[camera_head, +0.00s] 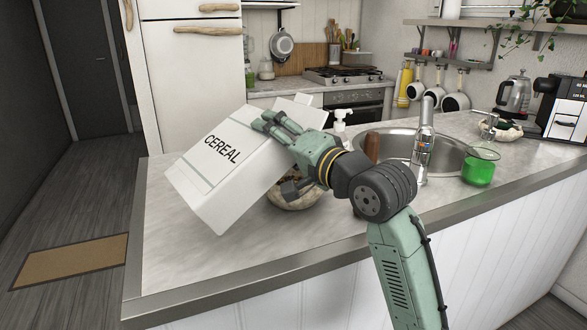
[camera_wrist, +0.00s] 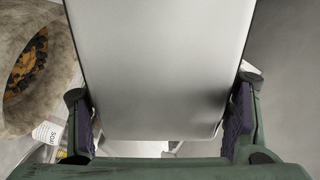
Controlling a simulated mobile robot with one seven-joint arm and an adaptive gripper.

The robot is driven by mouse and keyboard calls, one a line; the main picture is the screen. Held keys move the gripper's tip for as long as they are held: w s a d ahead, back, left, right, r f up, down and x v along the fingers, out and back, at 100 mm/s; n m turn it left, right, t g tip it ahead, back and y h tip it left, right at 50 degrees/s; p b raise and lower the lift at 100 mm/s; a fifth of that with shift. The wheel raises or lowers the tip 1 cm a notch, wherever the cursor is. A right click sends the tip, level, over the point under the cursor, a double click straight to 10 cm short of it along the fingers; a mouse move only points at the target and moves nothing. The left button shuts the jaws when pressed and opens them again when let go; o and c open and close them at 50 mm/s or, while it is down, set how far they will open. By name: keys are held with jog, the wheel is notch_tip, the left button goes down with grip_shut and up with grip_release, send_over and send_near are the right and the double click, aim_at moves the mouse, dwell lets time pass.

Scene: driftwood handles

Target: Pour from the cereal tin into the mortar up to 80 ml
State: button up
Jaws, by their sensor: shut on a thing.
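The cereal tin (camera_head: 215,180) is a white box marked CEREAL, tilted with its top toward the upper right in the head view. My gripper (camera_head: 278,124) is shut on the tin, which also fills the middle of the wrist view (camera_wrist: 160,60). The mortar appears to be the rough stone bowl (camera_head: 296,200) on the counter, partly hidden behind the tin and my gripper. In the wrist view the bowl (camera_wrist: 14,108) is at the left, apart from the tin, with dark and orange bits inside. No falling stream shows.
A paper tag (camera_wrist: 46,132) by the bowl is too small to read. A brown wooden piece (camera_head: 372,148), glass bottle (camera_head: 423,145) and green-filled beaker (camera_head: 480,168) stand to the right, near the sink (camera_head: 452,160). Another bowl (camera_head: 499,131) is farther right. The counter's front left (camera_head: 165,265) is clear.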

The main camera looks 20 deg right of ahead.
jog(key=shift+w+d+r+m+p, duration=0.1)
jog(key=shift+d+r+m+p, duration=0.05)
jog(key=shift+m+p, duration=0.3)
jog(key=shift+d+r+m+p, duration=0.15)
jog(key=shift+m+p, duration=0.1)
jog(key=shift+m, duration=0.3)
dwell(2.4)
